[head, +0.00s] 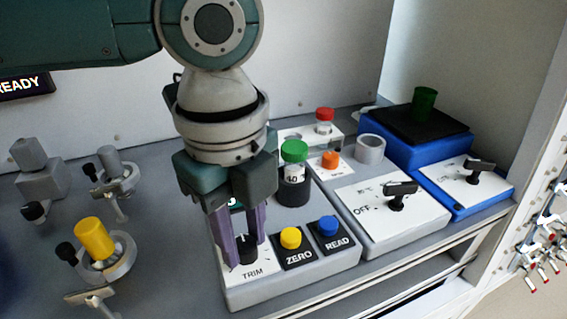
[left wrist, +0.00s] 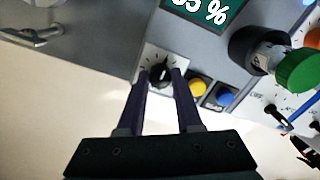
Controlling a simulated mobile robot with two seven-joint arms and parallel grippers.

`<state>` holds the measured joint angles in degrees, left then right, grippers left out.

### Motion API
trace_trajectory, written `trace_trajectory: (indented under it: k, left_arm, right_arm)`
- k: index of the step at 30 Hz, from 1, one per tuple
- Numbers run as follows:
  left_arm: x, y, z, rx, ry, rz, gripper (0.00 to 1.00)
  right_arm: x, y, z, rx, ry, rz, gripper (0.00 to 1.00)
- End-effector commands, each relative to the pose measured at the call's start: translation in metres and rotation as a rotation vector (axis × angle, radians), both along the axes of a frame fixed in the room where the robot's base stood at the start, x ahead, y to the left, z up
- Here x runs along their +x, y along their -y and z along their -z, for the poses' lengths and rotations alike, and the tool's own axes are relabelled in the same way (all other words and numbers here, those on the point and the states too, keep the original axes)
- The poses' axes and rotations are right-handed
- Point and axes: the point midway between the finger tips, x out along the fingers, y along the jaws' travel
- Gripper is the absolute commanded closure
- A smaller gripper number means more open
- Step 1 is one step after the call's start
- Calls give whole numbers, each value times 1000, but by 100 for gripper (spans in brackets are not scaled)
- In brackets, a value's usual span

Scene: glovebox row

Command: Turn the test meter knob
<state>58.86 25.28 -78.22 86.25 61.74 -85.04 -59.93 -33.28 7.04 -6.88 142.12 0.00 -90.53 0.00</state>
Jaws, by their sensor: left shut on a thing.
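The test meter (head: 330,258) is a grey box with a yellow ZERO button (head: 291,238), a blue READ button (head: 328,225) and a black knob (head: 247,250) on a white plate marked TRIM. My left gripper (head: 243,262) points down over the TRIM plate, its purple fingers on either side of the knob and shut on it. In the left wrist view the knob (left wrist: 161,74) sits between the two fingertips (left wrist: 162,76). The meter's green display (left wrist: 208,8) shows a percent reading, partly cut off. In the head view the gripper mostly hides the display. My right gripper is not in view.
To the right are a grey unit with an OFF switch (head: 400,192) and a blue unit (head: 460,205). A yellow cylinder (head: 95,239) stands in a ring holder at left.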

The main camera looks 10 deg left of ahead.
Motion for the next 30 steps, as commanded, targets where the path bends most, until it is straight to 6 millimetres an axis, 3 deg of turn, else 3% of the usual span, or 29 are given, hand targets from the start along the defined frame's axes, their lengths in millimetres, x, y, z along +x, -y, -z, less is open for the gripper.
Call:
trace_trajectory:
  k: [5,19,30]
  left_arm:
    - [0,0,0,0,-1,0,100]
    - [0,0,-2,0,-2,-33,100]
    - [-2,1,-6,-1,-6,-272,100]
  right_arm:
    - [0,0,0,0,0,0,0]
    - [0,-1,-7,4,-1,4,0]
    - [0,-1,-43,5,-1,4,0]
